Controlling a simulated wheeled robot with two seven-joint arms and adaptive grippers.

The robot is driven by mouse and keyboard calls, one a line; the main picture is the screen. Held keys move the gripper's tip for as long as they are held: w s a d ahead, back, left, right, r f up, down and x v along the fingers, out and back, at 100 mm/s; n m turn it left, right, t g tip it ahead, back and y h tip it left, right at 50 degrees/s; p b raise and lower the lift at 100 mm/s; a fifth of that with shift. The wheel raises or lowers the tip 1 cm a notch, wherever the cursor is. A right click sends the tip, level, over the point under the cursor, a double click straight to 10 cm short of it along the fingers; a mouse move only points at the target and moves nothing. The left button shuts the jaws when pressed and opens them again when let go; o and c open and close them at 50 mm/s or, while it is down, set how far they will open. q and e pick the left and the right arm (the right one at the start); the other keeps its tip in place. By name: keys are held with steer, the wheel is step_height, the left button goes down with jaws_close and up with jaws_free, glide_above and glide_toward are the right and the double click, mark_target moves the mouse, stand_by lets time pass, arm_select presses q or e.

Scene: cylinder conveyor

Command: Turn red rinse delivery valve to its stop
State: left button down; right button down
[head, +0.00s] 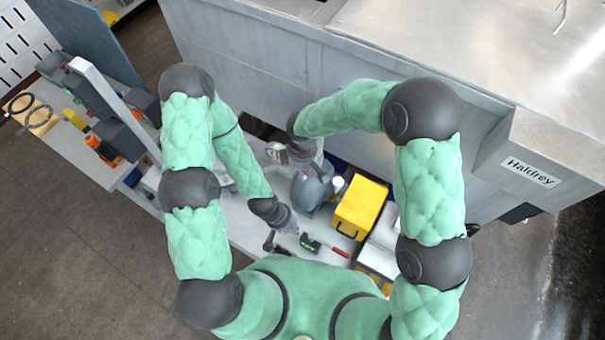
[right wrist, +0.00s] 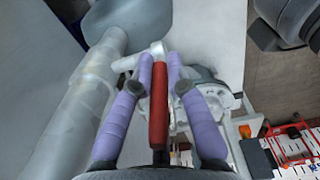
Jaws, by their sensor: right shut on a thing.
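The red valve lever (right wrist: 158,110) stands between the two purple-wrapped fingers of my right gripper (right wrist: 159,65) in the right wrist view. The right gripper is shut on this lever. Its pale grey pivot and a pale pipe (right wrist: 90,115) show beyond and to the left. In the head view my right wrist reaches down beside a grey rounded vessel (head: 312,188); the red lever is hidden there. My left gripper (head: 282,226) is lower in the head view, over the bench, apart from the valve; its fingers are too small to judge.
A yellow box (head: 360,207) stands right of the vessel. Small tools, including a red-handled one (head: 340,252), lie on the bench near my left gripper. A large metal cabinet (head: 270,60) closes off the back. A side bench (head: 75,140) at left carries several items.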

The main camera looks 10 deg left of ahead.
steer(key=shift+s+f, duration=0.1)
stand_by(0.3)
steer(key=c, duration=1.2)
jaws_free()
steer(key=shift+r, duration=0.45)
step_height(320, 180, up, 11)
steer(key=shift+a+r, duration=0.1)
